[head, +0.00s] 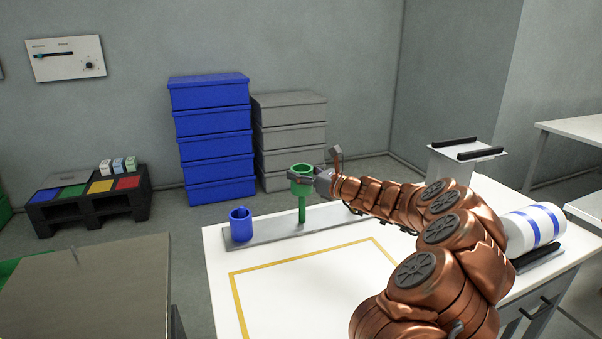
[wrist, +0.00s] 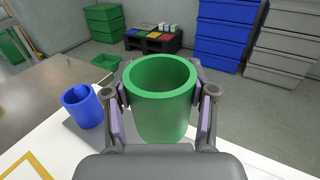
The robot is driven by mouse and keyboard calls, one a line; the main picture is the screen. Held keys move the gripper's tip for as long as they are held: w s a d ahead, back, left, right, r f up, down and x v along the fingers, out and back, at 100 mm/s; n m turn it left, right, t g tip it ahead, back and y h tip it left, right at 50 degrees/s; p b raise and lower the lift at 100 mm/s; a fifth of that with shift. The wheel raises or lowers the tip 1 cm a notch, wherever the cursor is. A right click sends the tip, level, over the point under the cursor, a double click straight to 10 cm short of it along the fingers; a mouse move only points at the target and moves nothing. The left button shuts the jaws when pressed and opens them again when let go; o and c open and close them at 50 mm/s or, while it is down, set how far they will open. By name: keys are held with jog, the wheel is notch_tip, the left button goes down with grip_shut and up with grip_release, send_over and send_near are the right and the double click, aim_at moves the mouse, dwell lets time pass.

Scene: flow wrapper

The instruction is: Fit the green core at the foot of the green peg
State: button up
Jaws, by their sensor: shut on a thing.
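The green core (head: 301,187) is a hollow open-topped cylinder, held upright in my gripper (head: 303,178) at the top of the green peg (head: 302,213). The peg's lower part shows bare below the core, down to the grey base strip (head: 275,229). I cannot tell whether the peg's tip is inside the core. In the wrist view, the green core (wrist: 160,100) sits between the two fingers of my gripper (wrist: 160,104), which are shut on its sides. No peg shows in its opening there.
A blue core (head: 240,228) stands around a blue peg at the left end of the strip. A white roll with blue stripes (head: 533,228) lies at the table's right. A yellow outline (head: 240,300) marks a clear area in front. Blue crates (head: 212,150) stand behind.

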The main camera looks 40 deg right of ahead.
aim_at(302, 192)
jog(key=shift+f+b, duration=0.8)
jog(key=shift+f, duration=2.45)
jog(key=shift+f, duration=0.1)
jog(key=o, duration=1.2)
jog(key=shift+s, duration=0.1)
jog(key=v, duration=1.1)
jog(key=shift+s+d, duration=0.2)
jog(key=shift+s, duration=0.15)
